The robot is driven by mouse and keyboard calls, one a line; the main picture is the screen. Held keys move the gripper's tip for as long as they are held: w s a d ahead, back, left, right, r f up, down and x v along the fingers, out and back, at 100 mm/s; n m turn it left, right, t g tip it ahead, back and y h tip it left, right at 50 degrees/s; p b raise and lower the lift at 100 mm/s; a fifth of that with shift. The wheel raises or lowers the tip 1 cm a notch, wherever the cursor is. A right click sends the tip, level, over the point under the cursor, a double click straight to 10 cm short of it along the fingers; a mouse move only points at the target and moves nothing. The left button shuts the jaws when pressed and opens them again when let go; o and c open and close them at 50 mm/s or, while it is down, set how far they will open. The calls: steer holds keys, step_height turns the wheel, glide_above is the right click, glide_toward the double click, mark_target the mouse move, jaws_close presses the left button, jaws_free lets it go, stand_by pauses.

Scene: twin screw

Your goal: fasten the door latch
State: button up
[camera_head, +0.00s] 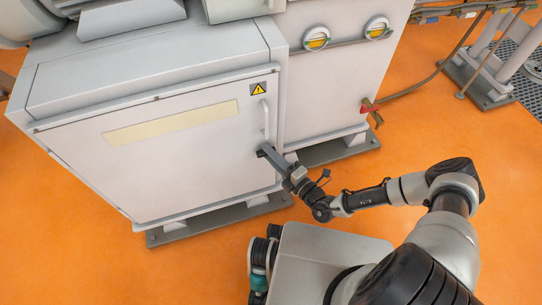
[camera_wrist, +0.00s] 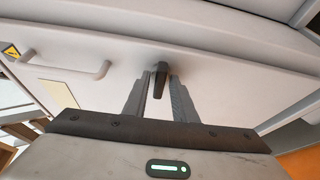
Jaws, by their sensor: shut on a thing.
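The cabinet door (camera_head: 190,170) is a wide light-grey panel with a pale yellow strip, and it looks flush with the cabinet front. The door latch (camera_wrist: 160,72) is a small dark lever on the pale face in the wrist view, pointing towards my gripper. My gripper (camera_wrist: 158,88) has one finger on each side of the latch and is shut on it. In the head view, my gripper (camera_head: 267,154) reaches the door's right edge, below the handle, and hides the latch there.
A pale bar handle (camera_head: 266,118) stands out from the door above my gripper, near a yellow warning sign (camera_head: 258,88). A taller grey cabinet (camera_head: 325,95) with two round gauges and a red valve (camera_head: 369,106) stands to the right. The orange floor (camera_head: 430,125) is clear there.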

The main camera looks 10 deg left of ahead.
steer(key=shift+m, duration=0.3)
steer(key=o, duration=0.7)
steer(key=shift+o, duration=0.2)
